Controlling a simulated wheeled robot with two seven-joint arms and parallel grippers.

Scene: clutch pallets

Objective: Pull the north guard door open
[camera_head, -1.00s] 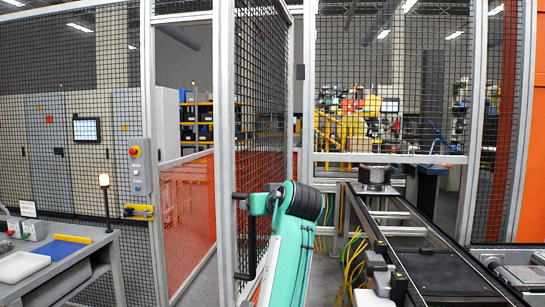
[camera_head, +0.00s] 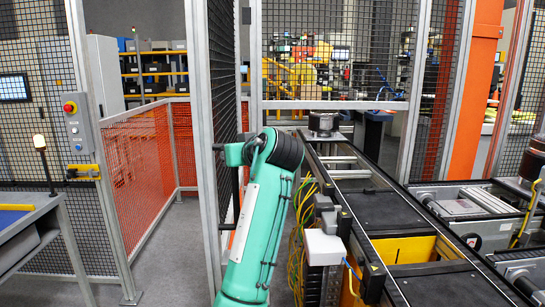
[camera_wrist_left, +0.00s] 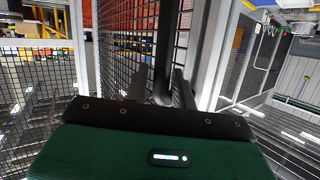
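The guard door (camera_head: 200,150) is a grey-framed black mesh panel. It stands swung out from the fence, nearly edge-on in the head view, with an open gap to its left. Its black bar handle (camera_head: 235,190) is partly hidden behind my green left arm. My left gripper (camera_wrist_left: 160,90) is at this handle. In the left wrist view the dark handle bar (camera_wrist_left: 163,45) runs between the two fingers, which appear closed around it. The fingertips are hidden from the head view by my wrist. My right gripper is in neither current view.
A post with a control box (camera_head: 80,130) and yellow latch (camera_head: 84,172) stands left of the gap. A grey workbench (camera_head: 25,235) is at the lower left. A conveyor (camera_head: 380,215) with cables beside it lies right of my arm. Grey floor shows in the gap.

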